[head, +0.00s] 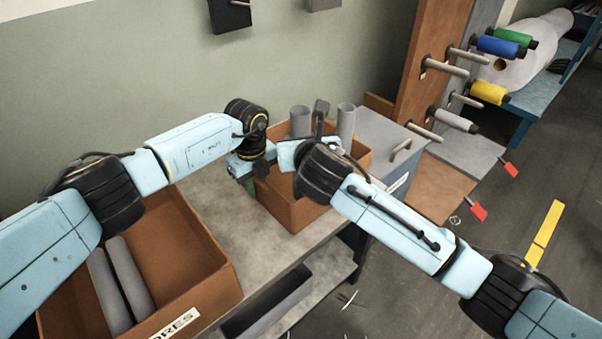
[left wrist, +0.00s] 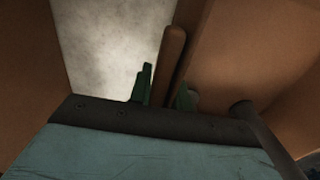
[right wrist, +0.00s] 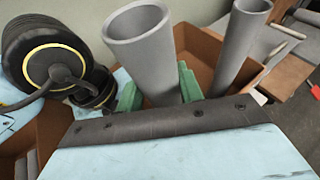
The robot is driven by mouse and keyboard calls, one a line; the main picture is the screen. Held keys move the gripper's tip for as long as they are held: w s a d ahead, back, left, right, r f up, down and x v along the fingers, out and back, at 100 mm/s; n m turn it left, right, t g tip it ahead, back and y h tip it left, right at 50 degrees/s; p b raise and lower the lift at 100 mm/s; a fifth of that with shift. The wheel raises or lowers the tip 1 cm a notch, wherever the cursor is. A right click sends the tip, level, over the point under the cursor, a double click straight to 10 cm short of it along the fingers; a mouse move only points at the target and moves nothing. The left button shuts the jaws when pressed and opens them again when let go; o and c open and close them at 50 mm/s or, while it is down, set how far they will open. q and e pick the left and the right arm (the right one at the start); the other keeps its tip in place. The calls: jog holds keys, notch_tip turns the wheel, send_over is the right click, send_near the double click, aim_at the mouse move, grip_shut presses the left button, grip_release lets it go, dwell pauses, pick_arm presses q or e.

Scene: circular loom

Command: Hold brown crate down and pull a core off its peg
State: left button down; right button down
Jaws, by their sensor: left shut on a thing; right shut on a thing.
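The brown crate (head: 290,211) stands on the grey table, and two upright grey cores rise from it. My left gripper (head: 248,181) is at the crate's left side. In the left wrist view its green fingers (left wrist: 165,92) are shut on the crate's wall (left wrist: 172,45). My right gripper is over the crate; in the right wrist view its green fingers (right wrist: 158,90) are shut around the nearer core (right wrist: 140,45), the left one (head: 300,122) in the head view. The other core (right wrist: 243,40) stands apart to the right (head: 346,122). The pegs and the cores' lower ends are hidden.
A second brown crate (head: 208,290) with grey cores lying in it is at the front left. A grey lidded box (head: 385,135) with a handle stands right of the middle crate. A peg rack with coloured spools is further right. Bare table (head: 225,215) lies between the crates.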

aim_at(298, 107)
pick_arm(q)
jog(key=shift+a, duration=0.1)
pick_arm(e)
jog(key=shift+r, duration=3.75)
jog(key=shift+r, duration=0.1)
notch_tip(298, 107, up, 8)
pick_arm(q)
jog(key=c, duration=1.2)
grip_release()
jog(key=shift+c, duration=0.2)
notch_tip(298, 107, up, 12)
jog(key=shift+r, duration=0.1)
